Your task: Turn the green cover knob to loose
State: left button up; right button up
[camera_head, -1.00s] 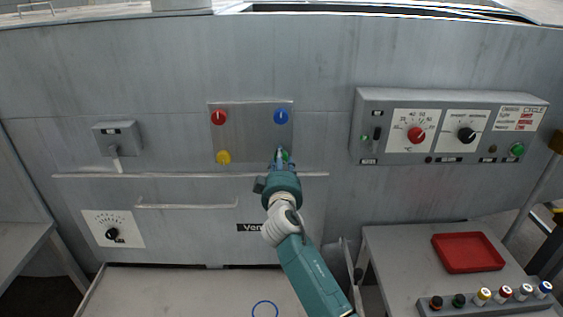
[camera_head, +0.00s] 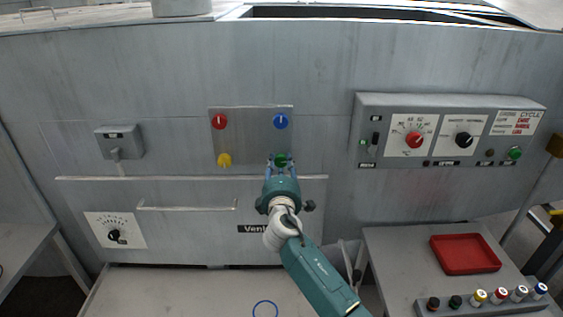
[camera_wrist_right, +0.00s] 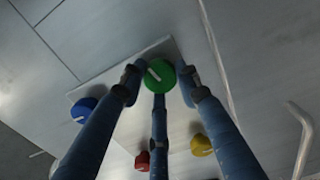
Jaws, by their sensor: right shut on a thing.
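The green cover knob (camera_head: 282,159) is at the lower right of a square metal plate (camera_head: 250,135) on the grey machine front. My right gripper (camera_head: 282,163) reaches up to it from below, its fingers around the knob. In the right wrist view the green knob (camera_wrist_right: 159,75) sits between the fingertips of my right gripper (camera_wrist_right: 160,82), which is shut on it. A pale mark on the knob points toward the upper left in that view. My left gripper is not in view.
The plate also bears a red knob (camera_head: 219,121), a blue knob (camera_head: 281,121) and a yellow knob (camera_head: 224,159). A control box (camera_head: 450,100) juts out to the right. A handle bar (camera_head: 187,206) is lower left. A red tray (camera_head: 465,254) lies on a side table.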

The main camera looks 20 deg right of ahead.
jog(key=n, duration=0.1)
jog(key=n+p, duration=0.1)
jog(key=n, duration=0.1)
jog(key=shift+a+r+n, duration=0.25)
jog(key=shift+n, duration=0.15)
jog(key=n+p, duration=0.2)
jog(key=n, duration=0.1)
jog(key=shift+f+n, duration=0.1)
jog(key=shift+n, duration=0.2)
jog(key=n+p, duration=0.1)
jog(key=n, duration=0.1)
jog(key=n+p, duration=0.2)
jog(key=n, duration=0.1)
jog(key=shift+f+n, duration=0.3)
jog(key=shift+f, duration=0.1)
jog(key=shift+s+d+f+n+p, duration=0.1)
jog(key=shift+f+n+p, duration=0.15)
jog(key=shift+n, duration=0.45)
jog(key=shift+f, duration=0.15)
jog(key=o, duration=1.1)
jog(key=shift+o, duration=0.2)
jog(key=shift+r, duration=0.2)
